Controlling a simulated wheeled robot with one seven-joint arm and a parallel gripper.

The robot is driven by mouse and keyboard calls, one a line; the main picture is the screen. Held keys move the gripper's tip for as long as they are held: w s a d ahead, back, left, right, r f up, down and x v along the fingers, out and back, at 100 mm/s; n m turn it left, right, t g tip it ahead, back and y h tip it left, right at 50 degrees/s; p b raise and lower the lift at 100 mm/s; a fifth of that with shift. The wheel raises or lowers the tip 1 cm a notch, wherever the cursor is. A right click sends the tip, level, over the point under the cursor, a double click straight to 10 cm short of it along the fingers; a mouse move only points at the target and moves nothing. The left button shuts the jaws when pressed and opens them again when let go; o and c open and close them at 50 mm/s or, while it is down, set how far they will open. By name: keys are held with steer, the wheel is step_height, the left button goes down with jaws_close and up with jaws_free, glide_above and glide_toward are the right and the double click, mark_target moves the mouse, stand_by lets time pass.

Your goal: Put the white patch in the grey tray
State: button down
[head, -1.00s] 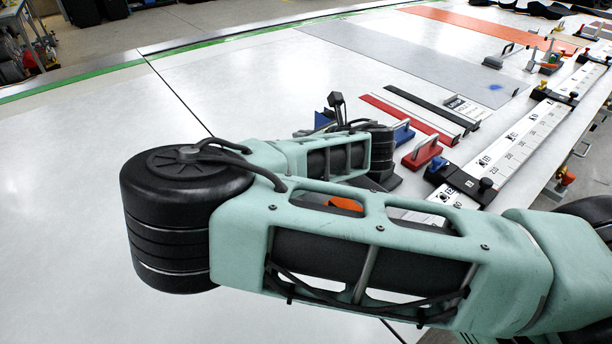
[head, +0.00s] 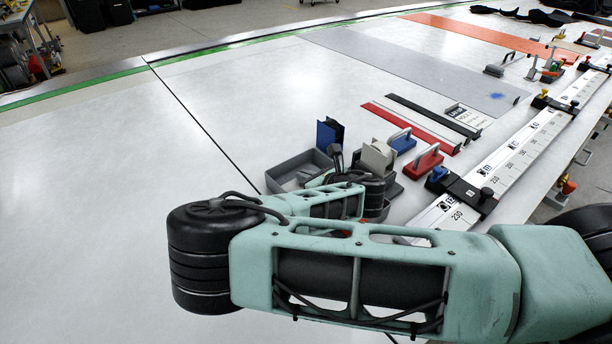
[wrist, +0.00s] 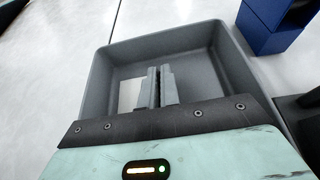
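The grey tray (wrist: 95,92) fills the middle of the wrist view; in the head view its far end shows on the table behind my arm (head: 272,181). The white patch (wrist: 130,94) shows as a pale flat shape inside the tray, just left of my fingers. Part of it is hidden by the fingers and my gripper body. My gripper (wrist: 161,86) is over the tray. Its two fingers are close together with only a thin dark line between them, and nothing shows gripped. In the head view my arm hides the fingers.
A blue holder (head: 329,133) stands beside the tray. A pale grey block (head: 377,157), a blue-handled block (head: 402,141) and a red-handled block (head: 423,161) stand to the right. A long ruled rail (head: 510,156) runs along the right edge. The table left of the tray is clear.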

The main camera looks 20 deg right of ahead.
steer(key=shift+f, duration=0.15)
steer(key=c, duration=1.6)
jaws_free()
steer(key=shift+c, duration=0.2)
